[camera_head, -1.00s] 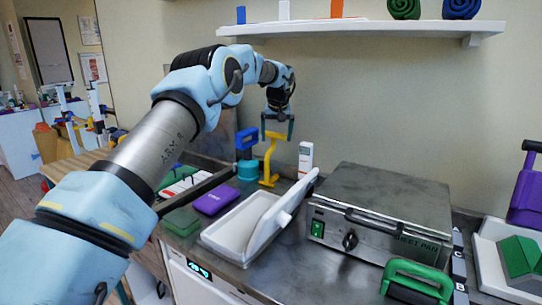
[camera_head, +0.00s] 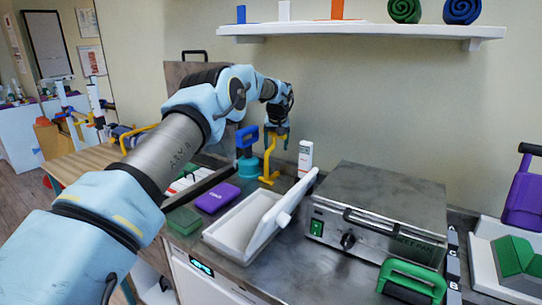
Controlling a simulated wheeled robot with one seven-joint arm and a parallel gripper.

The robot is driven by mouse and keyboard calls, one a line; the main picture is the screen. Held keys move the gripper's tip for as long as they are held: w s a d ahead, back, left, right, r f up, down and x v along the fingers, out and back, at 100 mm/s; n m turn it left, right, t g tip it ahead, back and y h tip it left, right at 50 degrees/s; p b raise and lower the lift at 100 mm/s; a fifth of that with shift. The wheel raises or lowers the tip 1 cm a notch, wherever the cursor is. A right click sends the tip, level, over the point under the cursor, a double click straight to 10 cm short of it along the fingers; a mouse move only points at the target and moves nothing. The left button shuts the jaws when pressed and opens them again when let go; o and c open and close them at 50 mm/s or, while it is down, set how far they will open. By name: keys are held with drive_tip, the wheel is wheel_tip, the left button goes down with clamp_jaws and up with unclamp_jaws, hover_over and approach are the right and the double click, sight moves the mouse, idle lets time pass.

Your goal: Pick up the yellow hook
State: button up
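The fingers appear to be on either side of the hook's upper part. From this view I cannot tell whether they touch it or have closed on it.
The blue-handled tool (camera_head: 247,152) stands close on the left and the white box (camera_head: 305,158) close on the right. In front are a purple case (camera_head: 217,198), an open white tray (camera_head: 232,222) and a metal heater (camera_head: 380,205). A shelf (camera_head: 370,31) hangs above.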

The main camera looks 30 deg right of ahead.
clamp_jaws()
idle(0.4)
